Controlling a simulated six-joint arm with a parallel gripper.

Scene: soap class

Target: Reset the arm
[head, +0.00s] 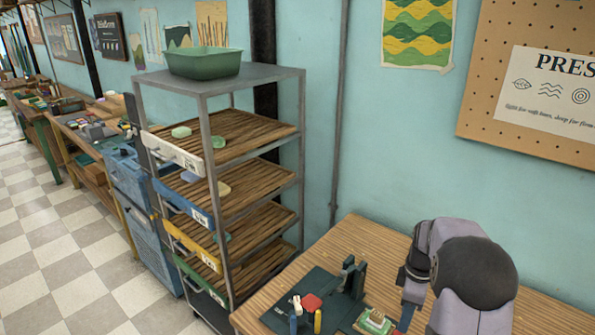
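My arm (475,272) stands over the wooden table (345,236) at the lower right, its grey-lilac links folded close to the camera. No fingertips of my gripper show; that end is hidden behind my links or below the picture edge. On the table lies a dark green mat (272,318) with a red piece (311,302) on it. A small green-edged item with a pale top (375,321) lies at the lower edge, close to my arm. A dark upright fixture (351,277) stands at the back of the mat.
A metal rack (306,108) with slatted wooden shelves stands left of the table. Soap pieces (181,132) lie on its upper shelves, and a green basin (204,62) sits on top. A pegboard (482,85) hangs on the wall behind. Checkered floor is open at left.

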